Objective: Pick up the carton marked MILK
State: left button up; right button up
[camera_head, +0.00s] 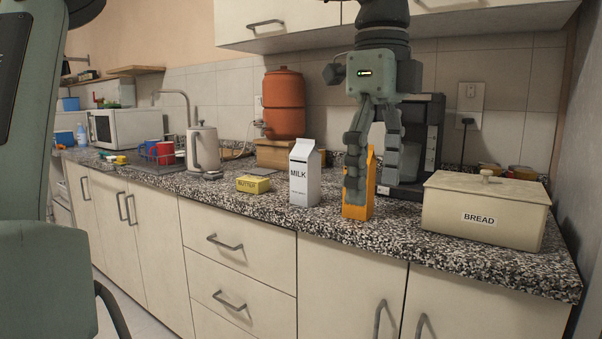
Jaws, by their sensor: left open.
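The white carton marked MILK (305,177) stands upright on the speckled counter, with a gabled top. My left gripper (371,188) points down from above, to the right of the milk carton and apart from it. Its fingers are open, around or just in front of an orange carton (358,211). The fingers hide much of the orange carton, and I cannot tell whether they touch it. My right gripper is not in view.
A yellow butter box (253,184) lies left of the milk carton. A cream BREAD box (484,212) stands at the right, and a dark coffee machine (433,130) behind the gripper. A white kettle (203,147) and an orange-brown dispenser (284,103) stand farther left.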

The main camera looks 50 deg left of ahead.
aim_at(305, 158)
jog(key=i+j, duration=0.15)
jog(key=j, duration=0.25)
jog(key=i+j, duration=0.15)
jog(key=j, duration=0.25)
jog(key=i+j, duration=0.15)
jog(key=j, duration=0.25)
jog(key=i+j, duration=0.2)
jog(key=j, duration=0.2)
jog(key=i+j, duration=0.15)
jog(key=j, duration=0.25)
